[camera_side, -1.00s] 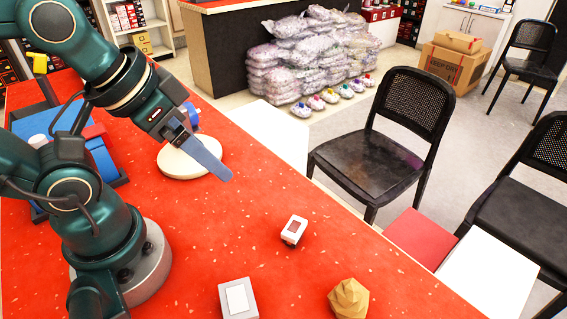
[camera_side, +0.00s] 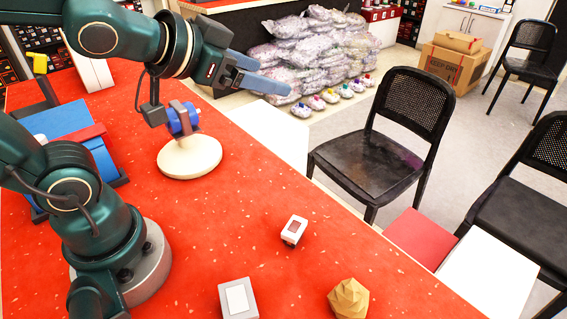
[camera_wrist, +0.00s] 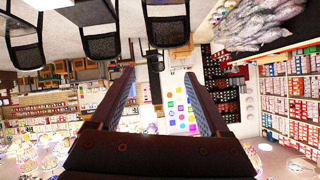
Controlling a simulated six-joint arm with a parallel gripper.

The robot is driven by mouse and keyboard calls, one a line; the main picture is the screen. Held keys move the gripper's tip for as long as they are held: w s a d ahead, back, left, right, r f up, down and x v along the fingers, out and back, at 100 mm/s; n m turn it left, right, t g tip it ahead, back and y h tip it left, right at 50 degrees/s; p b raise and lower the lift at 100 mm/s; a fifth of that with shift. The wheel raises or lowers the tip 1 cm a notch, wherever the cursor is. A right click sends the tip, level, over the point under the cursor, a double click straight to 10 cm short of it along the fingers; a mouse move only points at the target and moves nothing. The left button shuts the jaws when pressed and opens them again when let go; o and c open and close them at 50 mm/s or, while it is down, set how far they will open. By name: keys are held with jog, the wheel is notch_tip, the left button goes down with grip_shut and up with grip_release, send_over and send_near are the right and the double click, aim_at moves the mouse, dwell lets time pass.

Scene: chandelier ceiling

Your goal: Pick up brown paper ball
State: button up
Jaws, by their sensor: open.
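The brown paper ball (camera_side: 348,298) is a tan, faceted lump on the red table, near its front edge at the bottom right of the side view. My gripper (camera_side: 276,78) is raised high above the table, far up and to the left of the ball, with its fingers pointing right. In the wrist view my gripper (camera_wrist: 168,78) shows two fingers spread wide with nothing between them. The ball does not show in the wrist view, which looks out across the room.
On the red table (camera_side: 210,240) stand a small white-and-red box (camera_side: 293,231), a grey-white box (camera_side: 238,299), a round cream disc (camera_side: 189,157) with a blue part, and a blue object (camera_side: 75,140) at the left. A black chair (camera_side: 385,145) stands beyond the table's edge.

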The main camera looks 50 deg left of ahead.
jog(key=w+d+m+t+h, duration=0.1)
jog(key=w+d+m+h, duration=0.2)
jog(key=w+d+m, duration=0.15)
jog(key=m+g+h, duration=0.7)
jog(key=h, duration=0.3)
send_over(340, 284)
jog(key=w+a, duration=0.4)
jog(key=w, duration=0.2)
notch_tip(340, 284, down, 12)
jog(key=s+f+g, duration=0.1)
jog(key=s+f, duration=0.1)
jog(key=s+d+f+g, duration=0.1)
jog(key=s+f+g, duration=0.1)
jog(key=f, duration=0.1)
jog(key=s+f+g+h, duration=0.1)
jog(key=s+f, duration=0.1)
jog(key=f, duration=0.1)
jog(key=shift+d+m+g, duration=0.25)
jog(key=shift+d+g, duration=0.05)
jog(key=shift+d, duration=0.05)
jog(key=shift+s+d+f, duration=0.15)
jog(key=shift+d+f, duration=0.05)
jog(key=shift+f, duration=0.05)
jog(key=shift+x, duration=2.35)
jog(key=c, duration=1.1)
